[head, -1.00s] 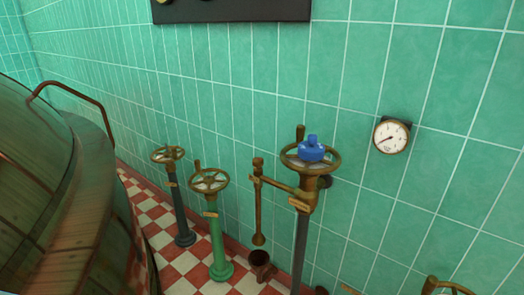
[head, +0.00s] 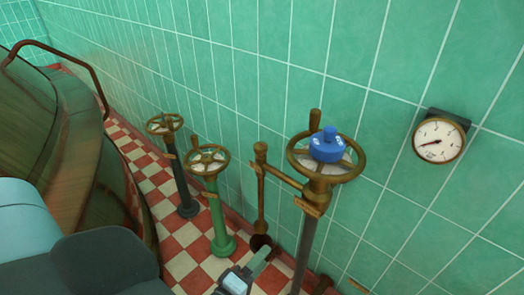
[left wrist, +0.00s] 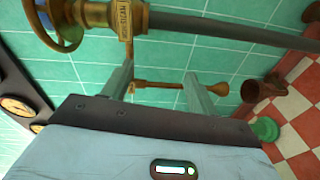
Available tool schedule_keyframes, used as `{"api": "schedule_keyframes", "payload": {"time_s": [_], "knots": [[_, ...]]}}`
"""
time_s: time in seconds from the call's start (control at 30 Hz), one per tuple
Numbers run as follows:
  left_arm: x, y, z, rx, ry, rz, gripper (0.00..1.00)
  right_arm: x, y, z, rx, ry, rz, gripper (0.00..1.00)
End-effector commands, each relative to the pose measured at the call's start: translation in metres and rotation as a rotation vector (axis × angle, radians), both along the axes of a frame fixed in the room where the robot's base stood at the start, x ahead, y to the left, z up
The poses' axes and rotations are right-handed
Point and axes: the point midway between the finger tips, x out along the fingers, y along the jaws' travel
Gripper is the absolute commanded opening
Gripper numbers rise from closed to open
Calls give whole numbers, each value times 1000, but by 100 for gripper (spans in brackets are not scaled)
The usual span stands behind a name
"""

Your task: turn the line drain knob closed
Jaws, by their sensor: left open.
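The drain fitting is a brass side branch with a small knob-like top (head: 260,150), beside the tall valve column. Its spout pipe runs down to a cup on the floor. In the left wrist view the drain pipe (left wrist: 165,85) shows between and beyond the fingers, and its upper end is partly behind one finger. My left gripper (head: 252,270) is open and empty, below the drain branch in the head view; it also shows in the left wrist view (left wrist: 158,72). I see no contact with the fitting. The knob's exact setting is too small to read. My right gripper is out of view.
The tall valve has a brass handwheel (head: 326,158) with a blue piece (head: 328,145) on top. A green valve stand (head: 221,205) and a dark one (head: 180,175) stand to the left. A gauge (head: 439,141) hangs on the tiled wall. A copper kettle (head: 75,140) fills the left.

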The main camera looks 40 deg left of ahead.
Motion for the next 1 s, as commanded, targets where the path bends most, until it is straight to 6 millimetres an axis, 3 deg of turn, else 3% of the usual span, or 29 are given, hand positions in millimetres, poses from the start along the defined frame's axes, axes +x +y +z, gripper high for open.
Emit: {"api": "schedule_keyframes", "payload": {"time_s": [0.03, 0.2, 0.33, 0.5, 0.7, 1.0], "knots": [[26, 13, 24, -145, -82, 69, 59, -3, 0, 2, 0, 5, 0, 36], [87, 60, 83, -665, -320, 271, 59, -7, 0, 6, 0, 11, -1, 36], [122, 91, 114, -1051, -473, 393, 59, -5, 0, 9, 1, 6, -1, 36], [152, 113, 135, -1425, -596, 500, 59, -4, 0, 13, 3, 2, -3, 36], [164, 120, 141, -1594, -641, 550, 59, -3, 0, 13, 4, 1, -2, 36], [172, 127, 141, -1596, -642, 551, 59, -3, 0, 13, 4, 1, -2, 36]]}}
